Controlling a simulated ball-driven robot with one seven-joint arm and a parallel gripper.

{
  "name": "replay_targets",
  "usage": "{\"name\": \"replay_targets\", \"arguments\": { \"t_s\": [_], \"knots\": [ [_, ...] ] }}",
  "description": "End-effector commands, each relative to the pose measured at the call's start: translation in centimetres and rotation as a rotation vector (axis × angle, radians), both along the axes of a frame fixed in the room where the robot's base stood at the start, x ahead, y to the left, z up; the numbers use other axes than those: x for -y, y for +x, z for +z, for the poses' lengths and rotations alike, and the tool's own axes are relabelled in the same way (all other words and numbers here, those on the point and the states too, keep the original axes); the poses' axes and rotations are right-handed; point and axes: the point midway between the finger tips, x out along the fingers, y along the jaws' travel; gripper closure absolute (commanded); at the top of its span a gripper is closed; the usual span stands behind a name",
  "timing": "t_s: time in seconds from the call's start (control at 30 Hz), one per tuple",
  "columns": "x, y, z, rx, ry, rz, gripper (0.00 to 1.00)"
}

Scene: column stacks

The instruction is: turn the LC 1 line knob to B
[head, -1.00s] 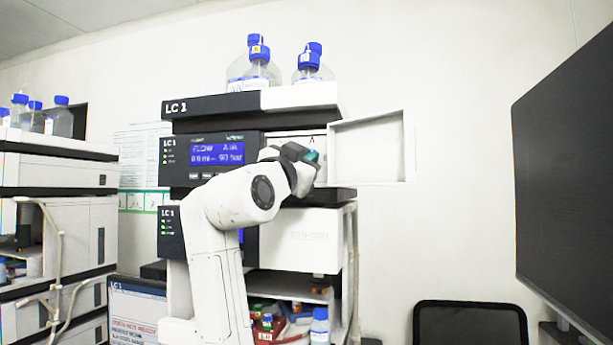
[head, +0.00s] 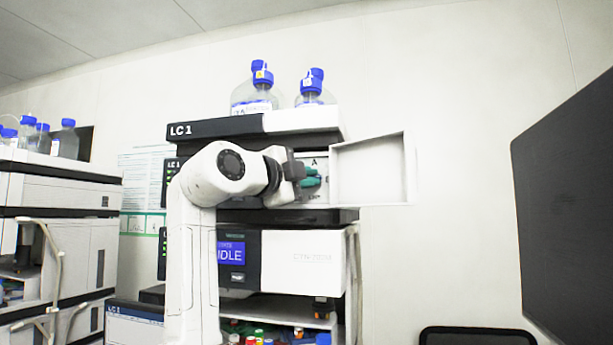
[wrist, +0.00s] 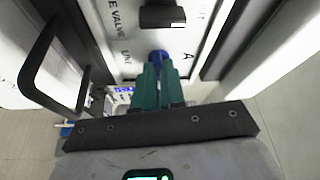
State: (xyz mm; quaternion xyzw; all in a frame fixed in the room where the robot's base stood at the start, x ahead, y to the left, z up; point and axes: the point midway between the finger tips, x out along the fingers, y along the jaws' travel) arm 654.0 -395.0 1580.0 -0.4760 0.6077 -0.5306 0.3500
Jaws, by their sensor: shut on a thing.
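The LC 1 stack (head: 215,130) has an open panel (head: 316,194) in its upper part, with a letter A at the top and a B at the right. My gripper (head: 318,177) is at this panel, its green fingers pointing to the right. In the wrist view a blue knob (wrist: 158,56) on the panel sits at the tips of the green fingers, and my gripper (wrist: 158,72) is shut on it. The letter A lies to the right of the knob and "VALVE" lettering to the left. The fingers hide part of the knob, so its exact setting cannot be read.
The open white door (head: 370,170) stands just right of the panel. A black block-shaped part (wrist: 163,16) projects beyond the knob, and a dark handle (wrist: 50,65) is at the left in the wrist view. Blue-capped bottles (head: 255,95) stand on top. A dark monitor (head: 565,200) is far right.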

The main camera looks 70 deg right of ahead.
Motion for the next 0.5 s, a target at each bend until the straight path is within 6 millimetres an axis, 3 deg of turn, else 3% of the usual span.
{"name": "replay_targets", "arguments": {
  "t_s": [0.5],
  "knots": [
    [0.23,0.06,0.26,0.212,0.015,0.005,1.00]
  ]
}}
